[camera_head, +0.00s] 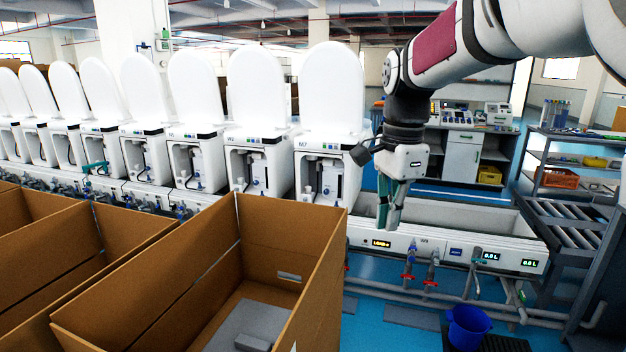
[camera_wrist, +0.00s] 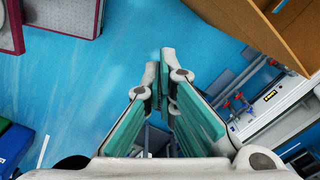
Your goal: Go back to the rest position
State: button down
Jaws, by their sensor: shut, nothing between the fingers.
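My gripper (camera_head: 388,222) hangs from my arm at the right of the head view, pointing down in front of the white test trough (camera_head: 450,252). Its fingers are together with nothing between them. In the wrist view the gripper (camera_wrist: 163,75) shows its two teal-padded fingers meeting at the tips over blue floor (camera_wrist: 150,25). The fingertips touch nothing that I can see.
A row of white toilets (camera_head: 258,145) with raised lids runs along the left and middle. An open cardboard box (camera_head: 175,265) stands in front. A blue bucket (camera_head: 467,325) sits on the floor near pipes. Shelves (camera_head: 580,165) and a roller rack stand at the right.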

jog(key=s+d+r+n+t, duration=0.15)
jog(key=s+n, duration=0.25)
jog(key=s, duration=0.4)
jog(key=s+d+r+n+t, duration=0.1)
jog(key=s+d+n, duration=0.2)
jog(key=s, duration=0.4)
jog(key=s+f+n, duration=0.3)
jog(key=s, duration=0.3)
jog(key=s+d+f+n+t, duration=0.1)
jog(key=s+f+n, duration=0.2)
jog(key=s, duration=0.3)
jog(key=shift+s+n, duration=0.25)
jog(key=shift+n, duration=0.55)
jog(key=shift+r, duration=0.1)
